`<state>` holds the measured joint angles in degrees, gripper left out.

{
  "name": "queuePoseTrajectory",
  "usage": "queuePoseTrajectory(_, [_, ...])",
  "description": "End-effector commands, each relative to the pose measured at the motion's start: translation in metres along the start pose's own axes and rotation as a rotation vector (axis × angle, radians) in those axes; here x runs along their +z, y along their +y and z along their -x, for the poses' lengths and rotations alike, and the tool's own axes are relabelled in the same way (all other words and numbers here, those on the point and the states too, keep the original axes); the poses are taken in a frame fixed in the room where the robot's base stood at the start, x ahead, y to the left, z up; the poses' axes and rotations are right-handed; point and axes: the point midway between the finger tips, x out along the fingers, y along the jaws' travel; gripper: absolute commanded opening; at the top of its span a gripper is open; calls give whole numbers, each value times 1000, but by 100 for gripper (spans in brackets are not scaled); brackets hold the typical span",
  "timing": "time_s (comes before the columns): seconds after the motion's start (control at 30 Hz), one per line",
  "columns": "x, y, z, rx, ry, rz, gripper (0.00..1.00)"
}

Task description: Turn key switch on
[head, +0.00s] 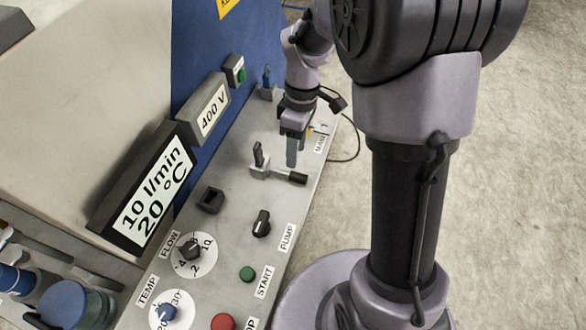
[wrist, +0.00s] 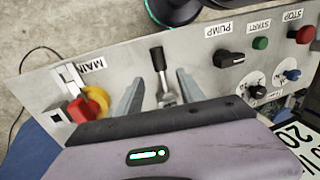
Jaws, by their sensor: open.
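No control carries a label reading key switch, so I cannot tell for sure which one it is. A metal lever with a black grip (head: 293,178) sticks out over the grey panel; it also shows in the wrist view (wrist: 158,60). A dark upright piece (head: 258,156) stands beside its base. A small dark blue upright part (head: 266,82) stands farther back. My gripper (head: 292,150) is over the panel by the lever. In the wrist view its two fingers (wrist: 160,88) are apart, with the lever showing between them. I see no contact.
The red and yellow MAIN switch (wrist: 88,105) is left of the fingers in the wrist view. The PUMP knob (head: 261,223), FLOW dial (head: 190,250) and green START button (head: 247,274) are nearer the front. A tilted display (head: 150,190) rises along the panel's left.

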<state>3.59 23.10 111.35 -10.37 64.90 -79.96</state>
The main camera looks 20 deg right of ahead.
Motion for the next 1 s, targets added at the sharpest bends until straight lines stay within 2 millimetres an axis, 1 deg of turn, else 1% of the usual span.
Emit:
queuePoseTrajectory(0.03, [0,0,-20,-3,-1,0,46])
queuePoseTrajectory(0.1, [0,0,-38,-2,-1,0,46])
queuePoseTrajectory(0.23, [0,0,-63,-1,-1,0,46])
queuePoseTrajectory(0.3, [0,0,-70,0,0,0,46])
queuePoseTrajectory(0.4, [0,0,-75,1,1,-1,46])
queuePoseTrajectory(0.63, [0,0,-75,1,1,-1,46])
queuePoseTrajectory(0.67, [0,0,-75,1,1,-1,44])
queuePoseTrajectory(0.8, [0,0,-75,1,1,-1,16])
queuePoseTrajectory(0.9, [0,0,-75,1,1,-1,0])
queuePoseTrajectory(1.0, [0,0,-75,1,1,-1,0])
